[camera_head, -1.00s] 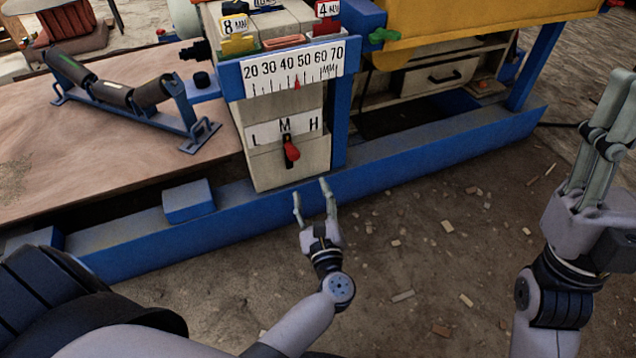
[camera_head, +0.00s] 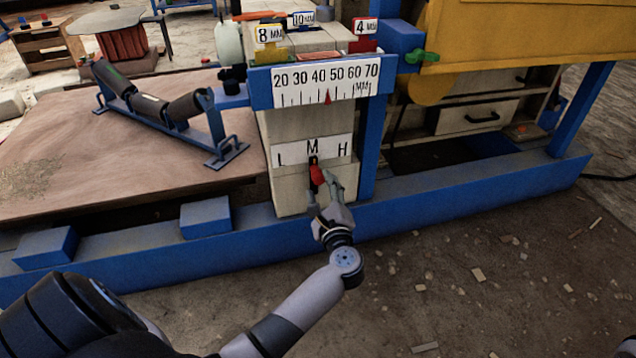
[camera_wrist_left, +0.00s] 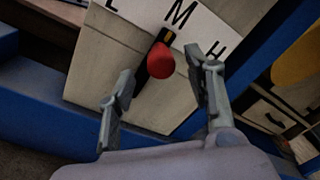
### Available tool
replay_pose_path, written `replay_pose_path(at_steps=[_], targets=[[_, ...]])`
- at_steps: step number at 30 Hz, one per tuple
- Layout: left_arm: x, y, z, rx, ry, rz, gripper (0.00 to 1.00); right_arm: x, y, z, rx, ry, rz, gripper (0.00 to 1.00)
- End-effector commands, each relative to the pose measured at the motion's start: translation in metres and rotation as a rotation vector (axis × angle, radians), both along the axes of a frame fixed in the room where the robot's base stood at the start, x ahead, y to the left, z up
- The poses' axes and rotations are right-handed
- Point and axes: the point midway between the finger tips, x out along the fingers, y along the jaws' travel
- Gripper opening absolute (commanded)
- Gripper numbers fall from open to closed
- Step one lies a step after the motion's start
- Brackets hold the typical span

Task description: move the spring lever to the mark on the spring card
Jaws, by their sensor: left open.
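The spring lever has a red knob (camera_head: 318,175), which also shows in the left wrist view (camera_wrist_left: 161,61). It sits in a dark slot below the spring card (camera_head: 312,151), a white plate lettered L, M and H. The lever stands just under the M; the card shows in part in the left wrist view (camera_wrist_left: 190,22). No separate mark on the card can be made out. My left gripper (camera_head: 326,188) is open, with its fingers on either side of the knob. In the left wrist view (camera_wrist_left: 165,92) the knob lies beyond and between the fingertips, seemingly not gripped.
A scale (camera_head: 326,82) from 20 to 70 MM has a red pointer between 40 and 50. A blue beam (camera_head: 430,205) runs along the base. A green handle (camera_head: 421,57) sticks out at the right. The floor in front is open, with scattered chips.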

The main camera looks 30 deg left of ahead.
Motion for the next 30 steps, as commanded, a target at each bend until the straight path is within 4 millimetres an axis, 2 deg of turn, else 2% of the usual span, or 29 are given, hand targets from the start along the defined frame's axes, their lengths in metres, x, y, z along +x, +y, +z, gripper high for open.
replay_pose_path(at_steps=[3, 9, 20, 30], targets=[[0.015, 0.016, -0.001, 0.003, -0.001, 0.001, 0.48, -0.005, 0.000, 0.000, -0.001, -0.024, -0.001, 0.40], [0.029, 0.029, -0.001, 0.001, -0.001, 0.000, 0.48, -0.010, 0.001, 0.004, -0.002, -0.044, -0.002, 0.40], [0.031, 0.032, 0.000, 0.000, 0.001, -0.001, 0.47, -0.011, 0.001, 0.006, -0.003, -0.048, -0.003, 0.40], [0.031, 0.032, 0.000, 0.000, 0.001, -0.001, 0.24, -0.011, 0.001, 0.006, -0.004, -0.050, -0.003, 0.40]])
